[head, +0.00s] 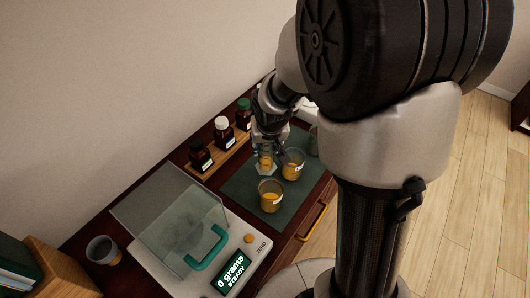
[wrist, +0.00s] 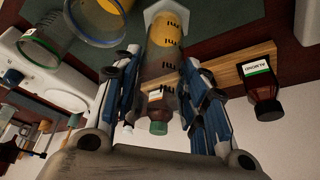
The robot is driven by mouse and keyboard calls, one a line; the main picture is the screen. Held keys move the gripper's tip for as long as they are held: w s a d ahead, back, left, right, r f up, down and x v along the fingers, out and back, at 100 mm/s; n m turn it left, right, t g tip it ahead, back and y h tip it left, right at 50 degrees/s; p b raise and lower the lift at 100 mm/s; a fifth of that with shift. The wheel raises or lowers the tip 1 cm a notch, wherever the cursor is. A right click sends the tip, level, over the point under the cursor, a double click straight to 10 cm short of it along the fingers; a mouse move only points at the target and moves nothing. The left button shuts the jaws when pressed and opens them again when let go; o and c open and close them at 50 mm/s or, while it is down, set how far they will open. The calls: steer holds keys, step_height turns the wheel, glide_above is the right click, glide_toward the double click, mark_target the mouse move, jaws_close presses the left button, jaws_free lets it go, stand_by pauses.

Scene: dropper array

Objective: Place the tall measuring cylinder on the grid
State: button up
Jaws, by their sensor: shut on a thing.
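The tall measuring cylinder (head: 266,165) is clear, with yellow liquid inside and a pale hexagonal foot. My gripper (head: 266,138) is shut on it from above and keeps it upright over the dark green mat (head: 237,190). In the wrist view the cylinder (wrist: 163,62) lies between the blue-and-grey fingers of my gripper (wrist: 162,95), with dark marks on its wall. I cannot tell whether its foot touches the mat. No grid lines can be made out on the mat, and my arm covers part of it.
Two beakers with yellow liquid, one in front (head: 271,196) and one to the right (head: 292,165), stand close to the cylinder. Brown bottles (head: 222,133) stand on a wooden rack behind. A balance (head: 213,255) reading 0 grams is at front left, beside a grey cup (head: 103,250).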

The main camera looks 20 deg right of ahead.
mark_target(266, 154)
steer(key=shift+f+b, duration=0.8)
steer(key=shift+f, duration=1.25)
steer(key=shift+f, duration=0.15)
steer(key=o, duration=1.1)
steer(key=shift+o, duration=0.2)
